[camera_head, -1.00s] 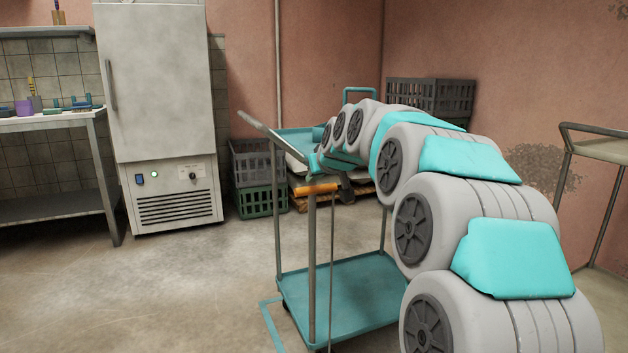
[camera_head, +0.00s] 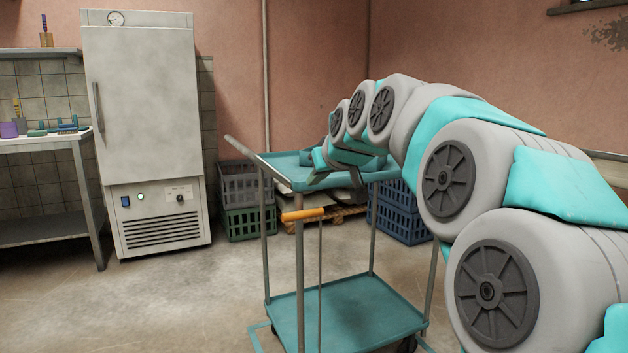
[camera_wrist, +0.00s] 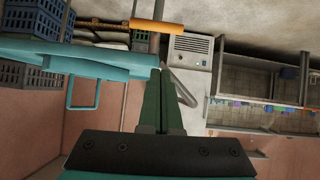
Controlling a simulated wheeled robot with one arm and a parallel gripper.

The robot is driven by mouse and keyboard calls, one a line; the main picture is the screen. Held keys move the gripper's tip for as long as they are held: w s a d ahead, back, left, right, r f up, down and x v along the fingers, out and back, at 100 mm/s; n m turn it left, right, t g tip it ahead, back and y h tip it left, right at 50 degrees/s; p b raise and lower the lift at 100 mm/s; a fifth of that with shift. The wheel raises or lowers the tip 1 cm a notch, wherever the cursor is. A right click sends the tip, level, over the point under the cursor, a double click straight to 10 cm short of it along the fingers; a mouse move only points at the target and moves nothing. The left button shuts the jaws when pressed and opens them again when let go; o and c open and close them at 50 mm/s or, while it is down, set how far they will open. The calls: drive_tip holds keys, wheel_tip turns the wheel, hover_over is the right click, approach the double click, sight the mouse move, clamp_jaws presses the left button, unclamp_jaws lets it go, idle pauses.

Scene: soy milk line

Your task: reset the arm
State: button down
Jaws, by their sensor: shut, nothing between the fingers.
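My arm arches in grey and teal from the right of the head view, with its end above the teal cart (camera_head: 345,300). My gripper (camera_head: 316,179) is small there and partly hidden by the wrist parts. In the wrist view my gripper (camera_wrist: 160,72) shows as two dark green fingers closed together, with nothing between them. The cart's teal top tray (camera_wrist: 80,52) shows beside the fingers in that tilted view. I cannot tell how far the fingers are from the tray.
A tall grey cabinet (camera_head: 145,130) stands at the back left, beside a work table (camera_head: 40,143) with small coloured items. Stacked crates (camera_head: 245,190) and blue crates (camera_head: 400,212) stand by the wall. The floor (camera_head: 170,310) left of the cart is clear.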

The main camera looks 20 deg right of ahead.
drive_tip(key=s+a+f+g+y+p, duration=0.1)
drive_tip(key=s+a+f+g+p, duration=0.3)
drive_tip(key=s+a+f, duration=0.85)
drive_tip(key=s+f+g+p, duration=0.1)
drive_tip(key=s+f+g, duration=0.3)
drive_tip(key=s, duration=1)
drive_tip(key=s+a+f+g, duration=0.1)
drive_tip(key=s+f+g, duration=0.4)
drive_tip(key=s+f, duration=0.6)
drive_tip(key=s, duration=0.3)
drive_tip(key=shift+s+f+m+h+p, duration=0.15)
drive_tip(key=shift+m+h+p, duration=0.15)
drive_tip(key=shift+h+p, duration=0.1)
